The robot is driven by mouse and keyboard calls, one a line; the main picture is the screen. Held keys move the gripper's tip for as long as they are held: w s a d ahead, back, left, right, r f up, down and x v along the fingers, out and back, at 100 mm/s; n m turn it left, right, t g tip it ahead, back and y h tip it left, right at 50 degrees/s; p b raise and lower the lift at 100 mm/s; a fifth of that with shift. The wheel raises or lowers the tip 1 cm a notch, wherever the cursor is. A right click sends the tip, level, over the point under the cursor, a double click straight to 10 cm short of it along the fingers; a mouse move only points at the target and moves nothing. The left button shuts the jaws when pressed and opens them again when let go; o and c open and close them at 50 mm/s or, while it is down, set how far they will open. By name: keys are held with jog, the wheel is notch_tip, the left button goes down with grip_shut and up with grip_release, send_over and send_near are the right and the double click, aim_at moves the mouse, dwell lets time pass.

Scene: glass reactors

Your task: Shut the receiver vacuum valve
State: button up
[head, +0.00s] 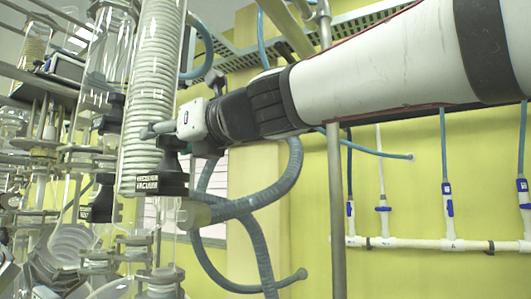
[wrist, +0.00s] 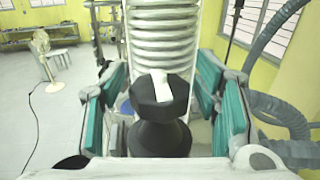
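In the wrist view the black knob (wrist: 146,107) with a white bar on top stands in the middle, in front of a glass coil column. My gripper (head: 158,130) is at the knob in the head view. In the wrist view my gripper (wrist: 162,88) is open, with teal-padded fingers on either side of the knob and gaps visible on both sides. Contact cannot be made out.
The ribbed glass coil column (head: 153,85) rises right beside my gripper. Grey hoses (head: 255,205) hang below and to the right. A metal post (head: 336,200) stands under my arm. More glassware (head: 45,160) crowds the left. A fan (wrist: 45,55) stands on open floor.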

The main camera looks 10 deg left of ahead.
jog(key=c, duration=0.8)
jog(key=shift+s+r+m+t+h+p, duration=0.1)
jog(key=shift+m+t+h+p, duration=0.7)
jog(key=shift+p, duration=0.45)
jog(key=shift+m+t+h+p, duration=0.8)
jog(key=shift+t+p, duration=0.4)
jog(key=shift+p, duration=0.3)
jog(key=shift+m+t+h+p, duration=0.95)
jog(key=shift+h+p, duration=0.25)
jog(key=shift+p, duration=0.5)
jog(key=shift+a+m+t+h+p, duration=0.1)
jog(key=shift+m+t+h+p, duration=0.55)
jog(key=shift+m+h+p, duration=0.35)
jog(key=shift+m+t+h+p, duration=0.4)
jog(key=shift+m+h+p, duration=0.55)
jog(key=shift+h, duration=0.7)
jog(key=shift+m+t+h+p, duration=0.4)
jog(key=shift+m+h+p, duration=0.55)
jog(key=shift+h, duration=0.7)
